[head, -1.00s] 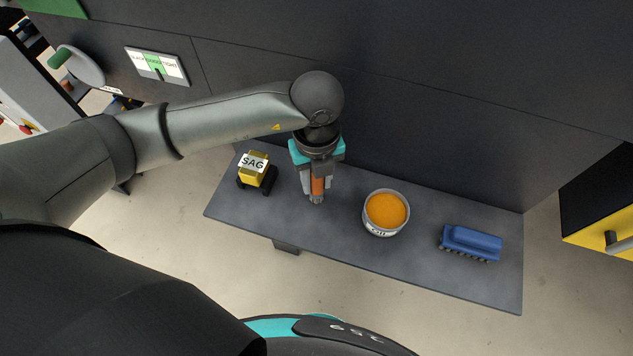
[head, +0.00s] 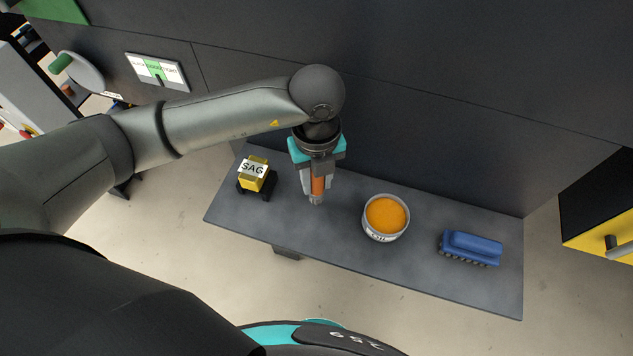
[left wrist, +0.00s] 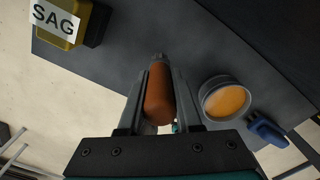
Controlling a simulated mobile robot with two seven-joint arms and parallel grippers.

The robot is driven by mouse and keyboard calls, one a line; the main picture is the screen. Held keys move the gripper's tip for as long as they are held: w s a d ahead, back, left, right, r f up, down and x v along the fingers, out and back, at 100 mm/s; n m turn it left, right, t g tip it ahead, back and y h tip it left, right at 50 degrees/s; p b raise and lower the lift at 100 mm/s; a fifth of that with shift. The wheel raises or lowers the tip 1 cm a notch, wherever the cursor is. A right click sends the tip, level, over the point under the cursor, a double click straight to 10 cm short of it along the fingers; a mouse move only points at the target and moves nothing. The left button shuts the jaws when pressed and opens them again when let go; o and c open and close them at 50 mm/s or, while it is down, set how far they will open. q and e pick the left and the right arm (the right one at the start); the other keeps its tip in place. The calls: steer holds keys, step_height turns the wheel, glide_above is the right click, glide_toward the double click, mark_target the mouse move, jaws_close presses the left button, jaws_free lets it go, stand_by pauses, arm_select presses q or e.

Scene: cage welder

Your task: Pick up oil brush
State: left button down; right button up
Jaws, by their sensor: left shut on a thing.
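My left gripper (head: 317,188) points down over the grey bench, between the yellow SAG block and the oil tin. It is shut on the orange-brown handle of the oil brush (head: 318,184). In the left wrist view the handle (left wrist: 159,95) lies between the two fingers, with a grey tip at its far end. The brush's bristle end is not clear in either view. I cannot tell whether the brush touches the bench. The round tin of orange oil (head: 386,216) stands to the right of the gripper. My right gripper is not in view.
The grey bench (head: 300,226) stands against a dark wall (head: 420,90). The yellow block marked SAG (head: 254,175) is left of the gripper. A blue scrubbing brush (head: 471,247) lies at the bench's right end. A yellow cabinet (head: 605,225) is at far right.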

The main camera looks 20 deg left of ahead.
arm_select(q)
step_height(320, 180, up, 26)
steer(key=p, duration=0.1)
steer(key=shift+p, duration=0.3)
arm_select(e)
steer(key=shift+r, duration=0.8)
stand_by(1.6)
